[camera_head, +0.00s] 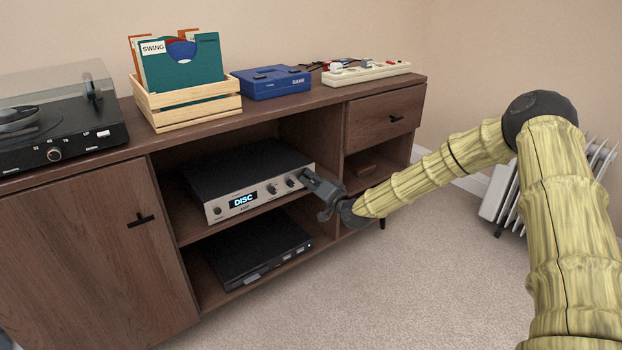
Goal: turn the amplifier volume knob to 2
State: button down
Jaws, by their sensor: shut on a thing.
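The amplifier (236,180) is a black box with a silver front panel, on the upper open shelf of the wooden cabinet. Its lit display (243,201) reads "DISC". Two round knobs (273,189) show to the right of the display, and another small one is at the panel's left end. My gripper (307,176) is at the right end of the panel, shut on a knob there that its fingers hide. The knob's pointer and any scale numbers cannot be made out.
A black player (255,250) sits on the shelf below. The cabinet top (300,101) holds a turntable (55,120), a record crate (190,105), a blue game console (271,82) and a power strip (366,72). A white radiator (497,192) stands at right; carpet in front is clear.

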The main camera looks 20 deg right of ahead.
jog(key=shift+m, duration=0.5)
jog(key=c, duration=1.2)
grip_release()
jog(key=shift+c, duration=0.2)
jog(key=shift+s, duration=0.15)
jog(key=v, duration=1.1)
jog(key=shift+s+d, duration=0.15)
jog(key=shift+s, duration=0.2)
